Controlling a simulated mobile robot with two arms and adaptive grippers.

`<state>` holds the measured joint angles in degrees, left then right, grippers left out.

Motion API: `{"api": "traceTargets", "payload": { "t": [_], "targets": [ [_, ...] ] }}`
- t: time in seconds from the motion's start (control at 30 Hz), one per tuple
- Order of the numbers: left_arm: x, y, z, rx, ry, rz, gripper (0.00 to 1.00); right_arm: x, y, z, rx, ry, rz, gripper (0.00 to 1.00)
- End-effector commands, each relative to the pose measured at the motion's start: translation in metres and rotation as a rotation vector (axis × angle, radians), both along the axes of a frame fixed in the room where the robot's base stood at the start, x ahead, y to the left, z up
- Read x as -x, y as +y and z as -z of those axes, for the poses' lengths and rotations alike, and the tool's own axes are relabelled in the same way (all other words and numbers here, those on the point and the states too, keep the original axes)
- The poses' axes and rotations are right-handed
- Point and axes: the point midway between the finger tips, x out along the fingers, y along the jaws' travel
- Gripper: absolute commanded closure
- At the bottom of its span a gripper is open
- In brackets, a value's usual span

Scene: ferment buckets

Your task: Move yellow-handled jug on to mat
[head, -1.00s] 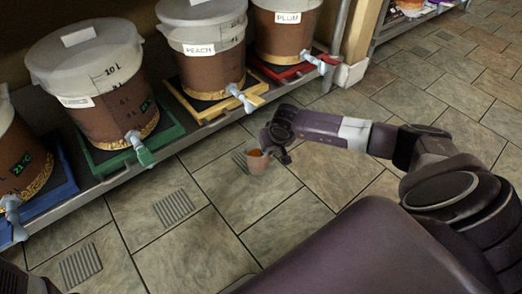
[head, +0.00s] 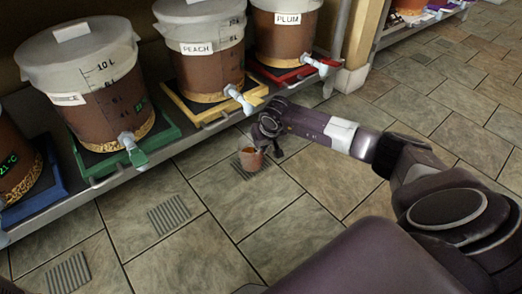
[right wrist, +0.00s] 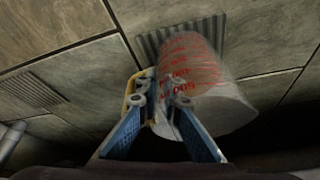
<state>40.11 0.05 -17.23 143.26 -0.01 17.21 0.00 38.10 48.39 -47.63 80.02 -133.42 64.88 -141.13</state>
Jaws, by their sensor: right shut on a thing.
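The jug (head: 251,160) is clear with red volume marks and has reddish-brown contents in the head view. In the right wrist view the jug (right wrist: 195,85) lies across the picture, with its yellow handle (right wrist: 131,92) at my fingers. My right gripper (head: 268,138) is shut on the jug at its handle side. Grey ribbed rectangles (head: 168,213) that may be mats lie on the floor. One (right wrist: 150,42) shows behind the jug; I cannot tell whether the jug touches it. My left gripper is out of view.
Several buckets with taps stand on a low shelf, on coloured trays: green (head: 165,137), yellow (head: 203,121) and red among them. The shelf's front edge (head: 78,202) and the taps (head: 240,100) reach towards the jug. Tiled floor is open to the right.

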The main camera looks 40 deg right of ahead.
Motion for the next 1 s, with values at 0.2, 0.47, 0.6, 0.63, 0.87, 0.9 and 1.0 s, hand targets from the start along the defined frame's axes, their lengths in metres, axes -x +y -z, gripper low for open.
{"api": "traceTargets", "payload": {
  "t": [0.2, 0.47, 0.6, 0.63, 0.87, 0.9, 1.0],
  "targets": [
    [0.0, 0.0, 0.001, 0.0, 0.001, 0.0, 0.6, 0.0, 0.0, 0.002, 0.001, 0.0, 0.0, 0.76],
    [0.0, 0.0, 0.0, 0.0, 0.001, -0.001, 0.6, 0.0, 0.0, 0.001, 0.001, 0.0, 0.001, 0.76],
    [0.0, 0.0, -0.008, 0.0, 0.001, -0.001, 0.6, 0.002, 0.0, -0.008, 0.001, 0.0, 0.0, 0.76],
    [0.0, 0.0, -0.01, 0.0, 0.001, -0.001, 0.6, 0.003, 0.0, -0.012, 0.001, 0.0, 0.0, 0.76],
    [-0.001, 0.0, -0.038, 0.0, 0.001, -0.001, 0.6, 0.014, 0.002, -0.043, 0.001, 0.0, 0.0, 0.76],
    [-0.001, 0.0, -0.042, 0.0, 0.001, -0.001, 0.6, 0.017, 0.002, -0.048, 0.001, 0.0, 0.0, 0.76],
    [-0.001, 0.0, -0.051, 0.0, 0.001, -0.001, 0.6, 0.022, 0.003, -0.058, 0.001, 0.001, -0.001, 0.76]
  ]
}}
